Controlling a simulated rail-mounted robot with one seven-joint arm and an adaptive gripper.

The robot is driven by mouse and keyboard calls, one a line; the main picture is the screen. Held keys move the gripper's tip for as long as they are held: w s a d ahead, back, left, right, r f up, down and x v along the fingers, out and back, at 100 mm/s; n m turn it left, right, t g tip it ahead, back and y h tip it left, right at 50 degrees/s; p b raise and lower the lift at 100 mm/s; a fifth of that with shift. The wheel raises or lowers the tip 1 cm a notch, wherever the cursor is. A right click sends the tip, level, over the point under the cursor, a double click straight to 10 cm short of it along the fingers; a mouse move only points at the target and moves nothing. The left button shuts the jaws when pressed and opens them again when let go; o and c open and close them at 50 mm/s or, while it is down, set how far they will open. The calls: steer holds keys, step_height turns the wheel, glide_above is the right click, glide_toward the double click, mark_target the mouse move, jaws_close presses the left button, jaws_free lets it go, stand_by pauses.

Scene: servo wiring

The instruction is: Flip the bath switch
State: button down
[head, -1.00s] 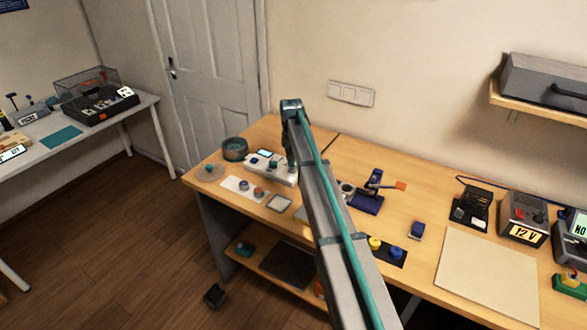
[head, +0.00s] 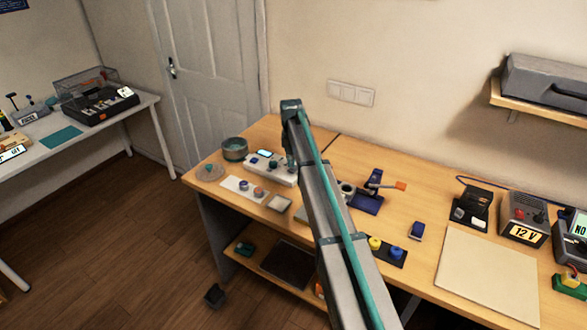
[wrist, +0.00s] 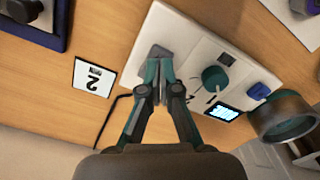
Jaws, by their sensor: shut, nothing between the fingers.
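A white control box (head: 262,169) stands on the wooden bench and also shows in the wrist view (wrist: 195,45). It carries a lit display (wrist: 222,112), a teal knob (wrist: 215,78), a blue knob (wrist: 258,92) and a grey switch-like block (wrist: 152,58) at one end. I take this block for the bath switch, but no label is readable. My gripper (wrist: 163,62) is shut and empty, its fingertips over or against the grey block. The fingers partly hide the block, so contact and its tilt cannot be told.
A dark round pot (head: 235,149) stands by the box's display end. A blue clamp stand (head: 369,200) is to the right. A white strip with knobs (head: 243,188) lies in front.

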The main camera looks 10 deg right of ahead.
mark_target(291, 170)
steer(key=shift+f+b, duration=0.4)
steer(key=shift+f, duration=0.75)
stand_by(0.5)
steer(key=shift+r, duration=0.15)
steer(key=shift+r+p, duration=1.6)
steer(key=shift+r, duration=1.8)
